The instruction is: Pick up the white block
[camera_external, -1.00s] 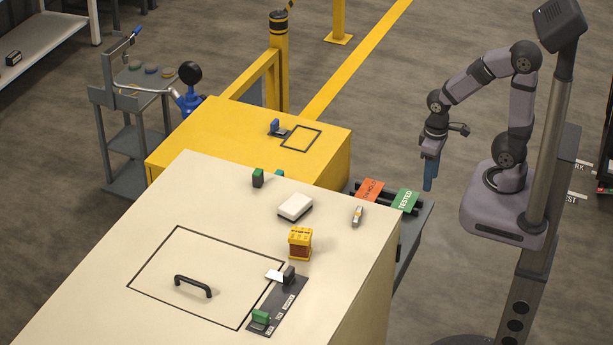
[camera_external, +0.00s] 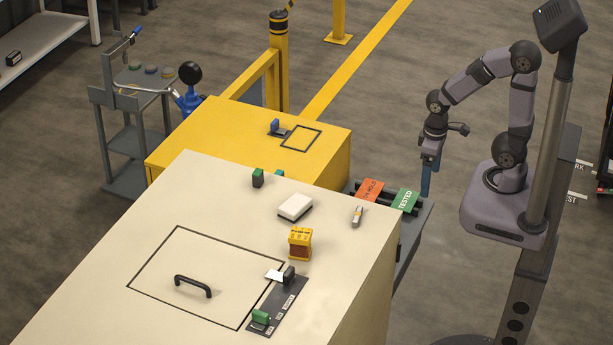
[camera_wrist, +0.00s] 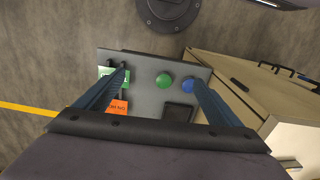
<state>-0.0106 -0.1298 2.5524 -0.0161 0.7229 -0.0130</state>
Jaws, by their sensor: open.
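The white block (camera_external: 295,207) is a low, flat, light-coloured block lying on the cream cabinet top (camera_external: 120,262) in the external view. A pale piece (camera_wrist: 290,165) shows at the lower right edge of the wrist view; I cannot tell if it is the same block. My gripper (camera_external: 426,193) points down beyond the cabinet's right side, well apart from the block. In the wrist view, the two blue fingers of my gripper (camera_wrist: 156,74) are spread and nothing is between them.
A yellow-and-brown block (camera_external: 300,243) and a small grey-white piece (camera_external: 357,215) stand near the white block. A black handle (camera_external: 193,286) rises from the cabinet top. A grey panel (camera_wrist: 147,92) with green and blue buttons lies below my gripper.

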